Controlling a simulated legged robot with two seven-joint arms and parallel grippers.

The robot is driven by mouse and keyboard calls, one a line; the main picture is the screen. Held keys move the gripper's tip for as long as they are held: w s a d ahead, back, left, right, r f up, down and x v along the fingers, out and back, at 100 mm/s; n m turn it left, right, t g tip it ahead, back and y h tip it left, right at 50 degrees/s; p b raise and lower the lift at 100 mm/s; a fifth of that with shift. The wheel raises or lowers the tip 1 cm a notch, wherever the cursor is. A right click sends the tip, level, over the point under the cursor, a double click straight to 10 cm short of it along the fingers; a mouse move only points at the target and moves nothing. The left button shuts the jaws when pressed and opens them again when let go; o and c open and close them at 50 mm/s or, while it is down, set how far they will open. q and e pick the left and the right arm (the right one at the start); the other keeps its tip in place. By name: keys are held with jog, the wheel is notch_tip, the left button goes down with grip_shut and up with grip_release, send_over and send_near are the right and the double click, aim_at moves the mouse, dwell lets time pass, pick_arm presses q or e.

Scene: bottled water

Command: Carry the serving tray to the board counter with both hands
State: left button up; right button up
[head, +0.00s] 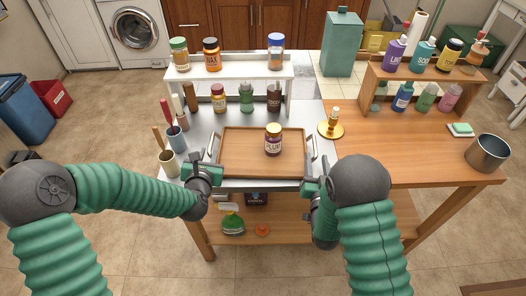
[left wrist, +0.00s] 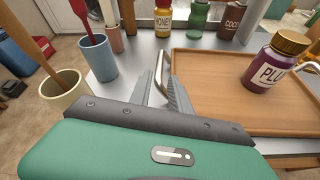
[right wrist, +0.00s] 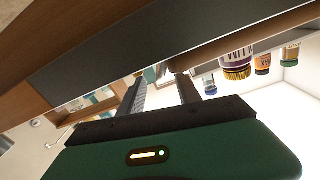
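The wooden serving tray (head: 240,166) lies on the grey metal counter (head: 203,122), with a metal handle on each short side. A purple jar with a gold lid (head: 273,141) stands on it; the jar also shows in the left wrist view (left wrist: 270,72). My left gripper (head: 214,172) is at the tray's left handle (left wrist: 163,68), its fingers apart on either side of the handle. My right gripper (head: 314,182) is near the tray's front right corner, below the right handle (head: 314,146). Its fingers (right wrist: 160,90) are apart in the right wrist view. The wooden board counter (head: 375,150) adjoins on the right.
A brass candle holder (head: 331,128) stands on the board counter near the tray. Cups with utensils (head: 168,162) stand left of the tray. The board counter's front middle is clear.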

aim_at(209, 149)
pick_arm(q)
jog(key=x, duration=0.7)
jog(key=shift+w+a+f, duration=0.1)
jog(key=shift+w, duration=0.05)
pick_arm(e)
jog(key=w, duration=0.7)
jog(key=shift+w, duration=0.2)
pick_arm(q)
jog(key=c, duration=0.4)
pick_arm(e)
jog(key=c, duration=0.4)
pick_arm(q)
grip_shut()
pick_arm(e)
grip_shut()
pick_arm(q)
jog(key=shift+a, duration=0.1)
pick_arm(e)
jog(key=shift+d, duration=0.1)
pick_arm(q)
jog(key=shift+a, duration=0.2)
pick_arm(e)
jog(key=shift+s+d, duration=0.1)
jog(key=shift+d, duration=0.1)
